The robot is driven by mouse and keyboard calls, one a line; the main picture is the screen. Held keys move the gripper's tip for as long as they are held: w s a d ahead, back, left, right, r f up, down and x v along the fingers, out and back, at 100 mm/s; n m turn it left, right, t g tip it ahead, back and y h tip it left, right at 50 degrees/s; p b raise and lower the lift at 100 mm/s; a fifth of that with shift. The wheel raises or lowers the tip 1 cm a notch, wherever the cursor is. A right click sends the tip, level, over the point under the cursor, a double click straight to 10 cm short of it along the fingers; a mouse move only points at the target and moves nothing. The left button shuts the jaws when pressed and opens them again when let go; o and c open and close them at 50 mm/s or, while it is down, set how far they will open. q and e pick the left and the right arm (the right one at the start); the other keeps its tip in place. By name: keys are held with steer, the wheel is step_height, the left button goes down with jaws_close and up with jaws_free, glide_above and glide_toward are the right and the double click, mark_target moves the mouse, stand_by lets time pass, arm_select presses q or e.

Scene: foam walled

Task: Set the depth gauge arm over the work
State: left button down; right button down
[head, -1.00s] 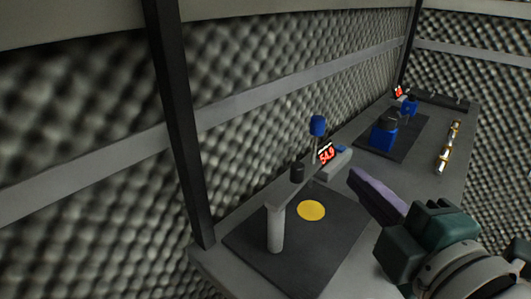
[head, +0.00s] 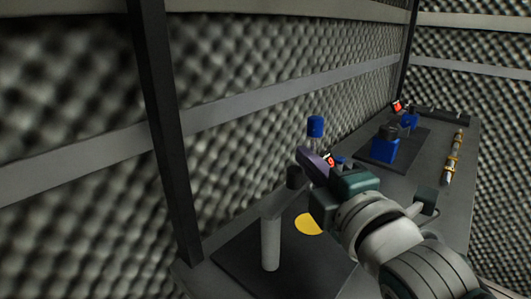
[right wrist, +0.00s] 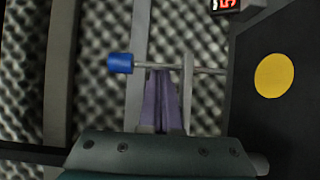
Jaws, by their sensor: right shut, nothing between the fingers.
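The depth gauge has a pale post (head: 270,243), a flat grey arm (head: 286,200) and a thin rod with a blue cap (head: 315,126). Its arm is partly hidden by my right gripper. My right gripper (head: 308,160), with purple fingers, is shut and empty just below the blue cap. In the right wrist view the closed fingertips (right wrist: 163,75) are close to the rod beside the blue cap (right wrist: 120,63); contact is unclear. The yellow disc (right wrist: 274,75) sits to the right.
A dark post (head: 165,130) and foam wall stand left of the bench. A red digital display (head: 328,160) is partly hidden behind my gripper. Farther back are a blue block device (head: 385,146) on a dark mat and a row of brass and silver pieces (head: 454,158).

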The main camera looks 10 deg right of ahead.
steer(key=shift+w, duration=0.15)
arm_select(q)
steer(key=shift+r+p, duration=0.45)
steer(key=shift+r, duration=0.15)
steer(key=shift+a, duration=0.1)
arm_select(e)
steer(key=shift+s+d, duration=0.6)
steer(key=shift+s, duration=0.05)
